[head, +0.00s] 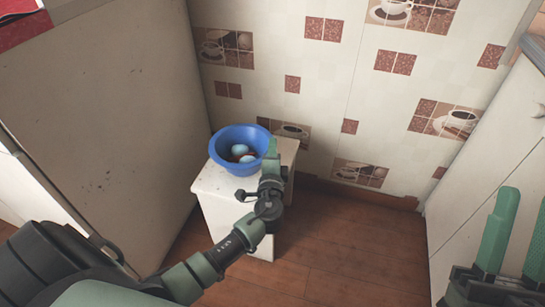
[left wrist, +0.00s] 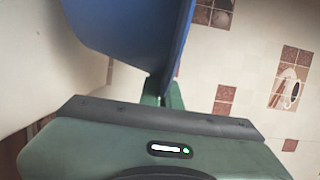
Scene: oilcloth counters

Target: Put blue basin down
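The blue basin (head: 228,163) is upright at the top of a small white stand (head: 213,183), overlapping its back left part; I cannot tell whether its base touches the top. Rounded items, pale blue and reddish-brown (head: 240,150), lie in it. My left gripper (head: 270,160) is at the basin's right side, shut on its rim. In the left wrist view the basin wall (left wrist: 130,35) runs down between the green fingers (left wrist: 163,95). My right gripper (head: 524,205) is at the lower right, fingers apart and empty, away from the basin.
A pale cabinet side (head: 110,110) stands to the left and another white panel (head: 490,150) to the right. A tiled wall (head: 320,90) is behind the stand. The wooden floor (head: 350,250) right of the stand is clear.

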